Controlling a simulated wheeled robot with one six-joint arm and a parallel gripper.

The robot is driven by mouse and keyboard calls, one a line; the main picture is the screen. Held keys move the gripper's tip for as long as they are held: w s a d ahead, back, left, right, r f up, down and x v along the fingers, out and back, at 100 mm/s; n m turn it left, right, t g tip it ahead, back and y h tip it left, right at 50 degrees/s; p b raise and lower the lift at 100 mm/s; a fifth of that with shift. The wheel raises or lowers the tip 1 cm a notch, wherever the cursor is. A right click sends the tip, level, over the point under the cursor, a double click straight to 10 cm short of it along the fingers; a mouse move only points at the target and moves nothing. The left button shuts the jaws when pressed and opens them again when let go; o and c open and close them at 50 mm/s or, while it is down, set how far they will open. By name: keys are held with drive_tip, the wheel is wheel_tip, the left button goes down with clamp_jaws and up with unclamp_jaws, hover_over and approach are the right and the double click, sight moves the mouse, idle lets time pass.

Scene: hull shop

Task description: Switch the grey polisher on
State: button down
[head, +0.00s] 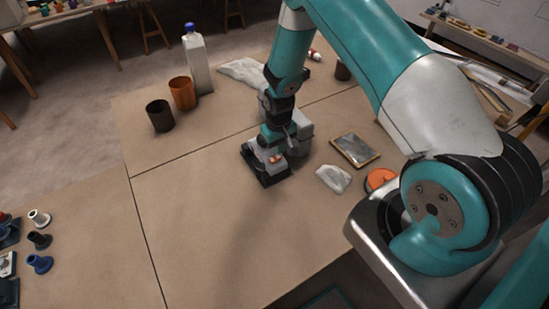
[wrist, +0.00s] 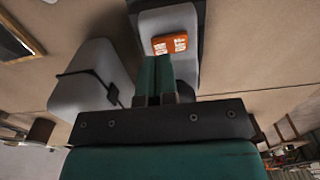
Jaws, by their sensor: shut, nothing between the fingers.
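The grey polisher (head: 262,157) stands on a black base on the brown table, under my arm. An orange two-part switch with pale markings (wrist: 170,43) sits on its grey top in the wrist view; it shows small in the head view (head: 276,158). My gripper (wrist: 156,58) is shut and empty, its two teal fingers side by side. The fingertips are right by the near edge of the switch; I cannot tell whether they touch it. In the head view my wrist hides part of the polisher. The switch's on or off position is not clear.
A grey rounded block with a black strap (wrist: 88,85) stands close beside the polisher. A framed dark plate (head: 355,150), white cloth (head: 333,178) and orange disc (head: 380,179) lie right. Cups (head: 160,116) and a bottle (head: 199,65) stand left.

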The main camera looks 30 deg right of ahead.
drive_tip(key=shift+f+b, duration=1.1)
drive_tip(key=shift+f, duration=0.2)
idle(0.8)
drive_tip(key=shift+r, duration=0.15)
drive_tip(key=shift+r+p, duration=2.3)
drive_tip(key=shift+r, duration=1.1)
